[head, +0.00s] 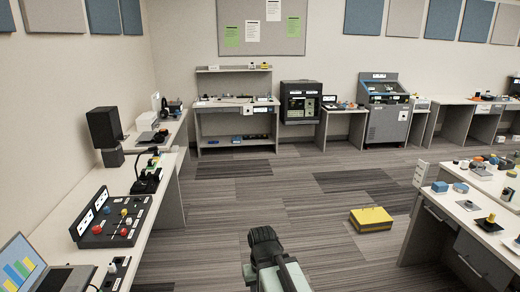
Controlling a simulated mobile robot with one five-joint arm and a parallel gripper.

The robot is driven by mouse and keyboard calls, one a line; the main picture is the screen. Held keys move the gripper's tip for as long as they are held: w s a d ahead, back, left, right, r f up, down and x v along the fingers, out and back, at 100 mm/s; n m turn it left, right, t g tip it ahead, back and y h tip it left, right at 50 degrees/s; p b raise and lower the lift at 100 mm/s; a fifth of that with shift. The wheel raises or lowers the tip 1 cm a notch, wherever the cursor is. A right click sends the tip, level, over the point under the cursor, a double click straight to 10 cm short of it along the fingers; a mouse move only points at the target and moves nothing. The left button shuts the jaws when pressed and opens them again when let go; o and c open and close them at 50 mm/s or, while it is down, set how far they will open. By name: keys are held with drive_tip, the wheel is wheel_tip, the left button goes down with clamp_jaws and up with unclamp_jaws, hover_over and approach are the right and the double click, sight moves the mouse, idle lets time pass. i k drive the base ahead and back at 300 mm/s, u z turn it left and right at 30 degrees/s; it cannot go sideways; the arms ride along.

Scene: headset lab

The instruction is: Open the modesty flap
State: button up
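I cannot make out which part is the modesty flap. Panels show below several work surfaces: a grey panel under the back workbench (237,125) and grey fronts under the right-hand desk (440,222). My arm rises from the bottom middle of the head view, ending in a black rounded part, my gripper (264,240). It is over the floor, apart from every bench. Its fingers cannot be made out, so I cannot tell if it is open or shut.
A yellow case (371,219) lies on the striped carpet right of my arm. The left bench (165,205) carries a laptop (30,265), switch panels and a black speaker (105,128). Grey machines (385,108) stand along the back wall.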

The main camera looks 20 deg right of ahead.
sight(495, 272)
drive_tip(key=i, duration=0.4)
drive_tip(key=z, duration=1.75)
drive_tip(key=i, duration=0.85)
drive_tip(key=u, duration=0.65)
drive_tip(key=i, duration=0.7)
drive_tip(key=z, duration=0.2)
